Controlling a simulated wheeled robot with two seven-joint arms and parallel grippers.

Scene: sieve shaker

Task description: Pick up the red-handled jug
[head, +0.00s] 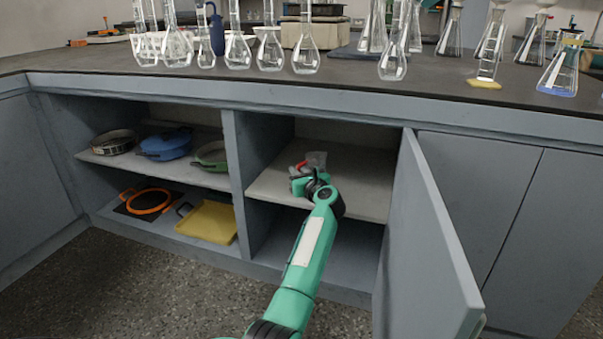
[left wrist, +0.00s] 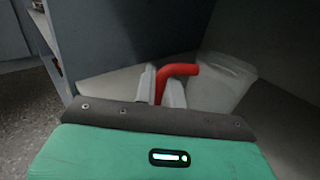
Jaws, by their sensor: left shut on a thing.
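The jug is a clear, see-through vessel with a red handle, standing on the upper shelf of the open cupboard section. In the head view the jug (head: 317,158) shows small behind my left gripper (head: 302,176), with a bit of its red handle visible. In the left wrist view the jug (left wrist: 222,82) stands to the right of the fingers, and its red handle (left wrist: 180,70) passes between them. My left gripper (left wrist: 160,88) is shut on the handle. I cannot tell whether the jug's base touches the shelf. My right gripper is not in view.
The cupboard door (head: 428,245) stands open to the right of my left arm. A divider (head: 236,160) is on the left. Pans, including a blue one (head: 166,145), and a yellow tray (head: 209,222) fill the left section. Glass flasks (head: 306,58) crowd the countertop (head: 420,82) above.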

